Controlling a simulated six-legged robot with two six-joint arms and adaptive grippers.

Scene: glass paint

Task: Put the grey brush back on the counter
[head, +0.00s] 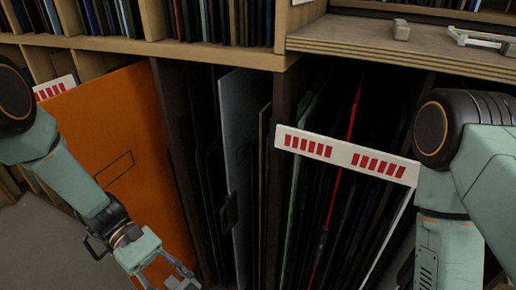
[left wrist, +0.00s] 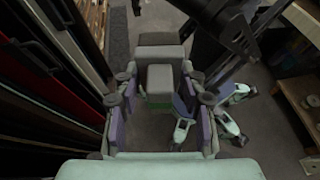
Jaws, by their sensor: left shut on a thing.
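My left gripper (head: 172,276) is low in the head view, in front of the racks of upright panels, with its tips near the bottom edge. In the left wrist view my left gripper (left wrist: 160,98) is shut on a grey block-like thing, which I take to be the grey brush (left wrist: 160,78). It lies between the purple finger pads, above the floor, and a thin green strip shows at its near edge. The counter (head: 350,38) is a wooden top at the upper right of the head view. My right gripper is not in view; only my right arm shows.
A small grey block (head: 401,29) and a pale handled tool (head: 480,39) lie on the counter. A large orange panel (head: 125,150) stands at the left. A white label bar with red marks (head: 345,156) crosses the rack below the counter. Open floor (left wrist: 145,22) shows in the wrist view.

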